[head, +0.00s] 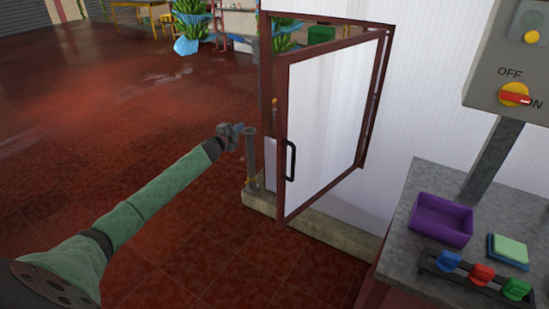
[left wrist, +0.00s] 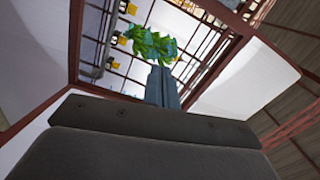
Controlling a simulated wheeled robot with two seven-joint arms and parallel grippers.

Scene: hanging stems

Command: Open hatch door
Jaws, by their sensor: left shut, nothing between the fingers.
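The hatch door (head: 325,118) is a white panel in a dark red frame with a black handle (head: 290,160) on its left side. It stands swung out at an angle from the opening in the white wall, and the room beyond shows through a gap at its top and left. My left gripper (head: 236,129) is shut and empty, to the left of the door and apart from the handle, near a grey post. In the left wrist view its closed fingers (left wrist: 162,88) point up toward green bananas seen through the frame. My right gripper is not in view.
A grey counter (head: 400,220) at the right holds a purple tray (head: 442,219), sponges (head: 508,250) and a rack of coloured knobs (head: 475,278). A grey switch box (head: 510,60) stands above it. A low concrete curb (head: 330,233) runs under the door. The red tiled floor at the left is clear.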

